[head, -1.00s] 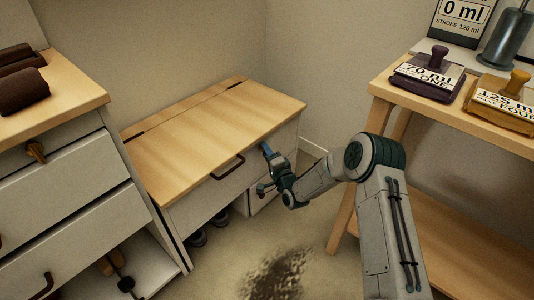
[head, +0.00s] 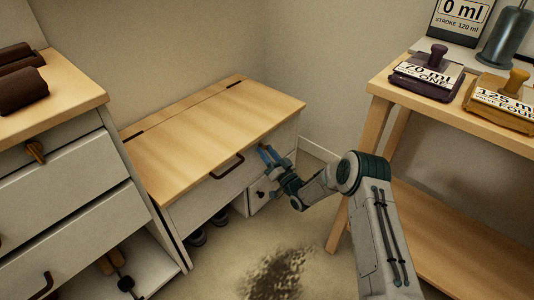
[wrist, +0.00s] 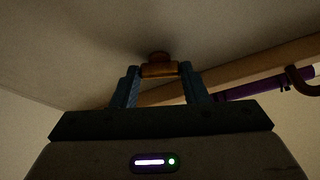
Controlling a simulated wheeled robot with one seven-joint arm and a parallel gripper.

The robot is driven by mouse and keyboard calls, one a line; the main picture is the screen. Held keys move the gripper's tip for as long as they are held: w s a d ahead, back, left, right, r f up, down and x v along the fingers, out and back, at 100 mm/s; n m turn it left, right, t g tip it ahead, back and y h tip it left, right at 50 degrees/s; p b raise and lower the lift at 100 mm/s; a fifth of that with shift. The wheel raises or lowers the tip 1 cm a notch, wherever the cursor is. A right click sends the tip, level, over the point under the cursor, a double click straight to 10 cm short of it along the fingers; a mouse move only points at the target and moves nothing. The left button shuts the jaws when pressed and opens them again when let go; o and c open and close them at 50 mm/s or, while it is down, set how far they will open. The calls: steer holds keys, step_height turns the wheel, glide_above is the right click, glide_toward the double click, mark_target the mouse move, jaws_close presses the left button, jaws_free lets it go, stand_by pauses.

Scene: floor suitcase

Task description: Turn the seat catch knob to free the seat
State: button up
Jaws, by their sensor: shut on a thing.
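The seat is the wooden lid (head: 215,130) of a low white bench; it lies flat and closed, with a dark handle (head: 227,168) at its front. My gripper (head: 269,154) is at the right part of the bench's front, just below the lid edge. In the wrist view, the blue fingers of my gripper (wrist: 164,84) are shut on the brownish-orange catch knob (wrist: 160,69), one finger on each side. The knob is hidden behind the fingers in the head view. Its turned angle cannot be told.
A white drawer cabinet (head: 75,170) stands close at the left, its lower drawers jutting out. A wooden table (head: 372,110) with labelled weights (head: 427,75) stands at the right. A dark stain (head: 280,272) marks the open floor in front of the bench.

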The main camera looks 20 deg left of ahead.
steer(key=n+g+y, duration=0.1)
steer(key=n, duration=0.2)
steer(key=n+g+y, duration=0.1)
steer(key=n+g, duration=0.1)
steer(key=n, duration=0.2)
steer(key=shift+w+d+f, duration=0.1)
steer(key=shift+w, duration=0.1)
steer(key=shift+n+g, duration=0.3)
steer(key=shift+n, duration=0.1)
steer(key=o, duration=1)
